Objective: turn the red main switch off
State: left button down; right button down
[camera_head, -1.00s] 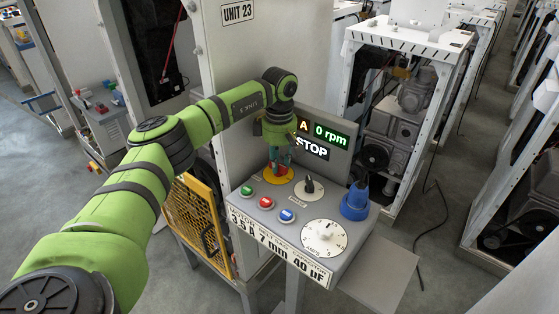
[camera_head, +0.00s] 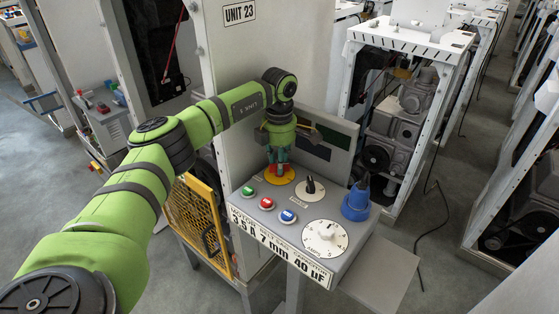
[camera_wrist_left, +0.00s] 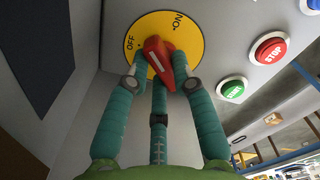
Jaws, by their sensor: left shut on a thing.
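The red main switch (camera_wrist_left: 160,60) is a red handle on a round yellow plate (camera_wrist_left: 190,40) marked OFF and ON. In the wrist view its white line points up and left, nearer the OFF mark than the ON mark. In the head view the switch's yellow plate (camera_head: 281,180) is at the back left of the grey control panel (camera_head: 262,216). My left gripper (camera_head: 278,168) is over it, its teal fingers shut on the red handle, which they partly hide. My right gripper is in no view.
Green (camera_head: 248,190), red (camera_head: 266,202) and blue (camera_head: 288,215) buttons sit in front of the switch. A black knob (camera_head: 310,186), a large white dial (camera_head: 325,237) and a blue connector (camera_head: 356,203) are to the right. The display (camera_head: 314,149) behind is dark.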

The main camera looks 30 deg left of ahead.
pick_arm(q)
jog(key=shift+n, duration=0.7)
jog(key=c, duration=1)
grip_release()
jog(key=shift+c, duration=0.2)
notch_tip(320, 180, up, 12)
jog(key=shift+f, duration=0.15)
